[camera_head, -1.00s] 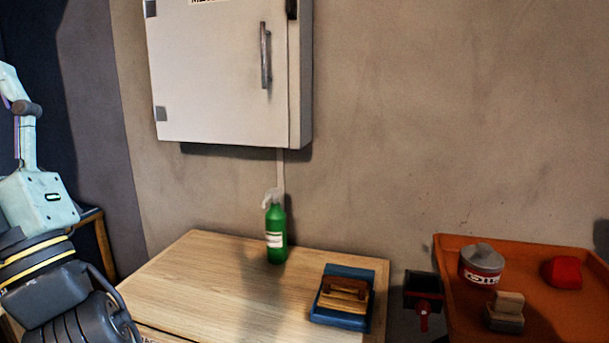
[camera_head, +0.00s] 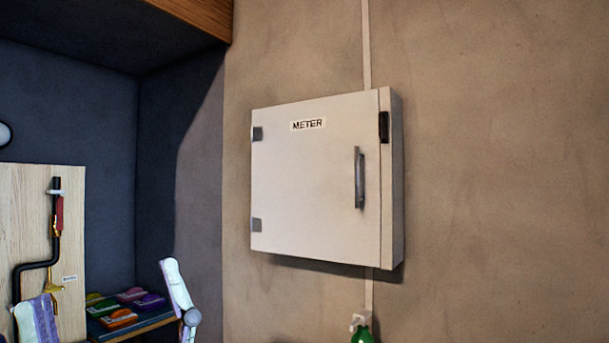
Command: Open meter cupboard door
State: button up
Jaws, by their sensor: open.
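The meter cupboard (camera_head: 328,180) is a white wall box with a METER label near the top of its door. Its door is shut. Two grey hinges sit on the door's left edge. A vertical grey bar handle (camera_head: 360,178) is on the right side of the door. A dark catch (camera_head: 384,127) sits at the upper right edge of the box. Parts of my arm show at the lower left, apart from the cupboard. My gripper is not in view.
A green spray bottle (camera_head: 362,330) stands below the cupboard, mostly cut off by the frame. A shelf with several coloured packs (camera_head: 122,309) and a wooden board with a black pipe (camera_head: 40,262) are at lower left.

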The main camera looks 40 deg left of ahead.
aim_at(305, 178)
jog(key=i+u, duration=0.15)
jog(key=u, duration=1.4)
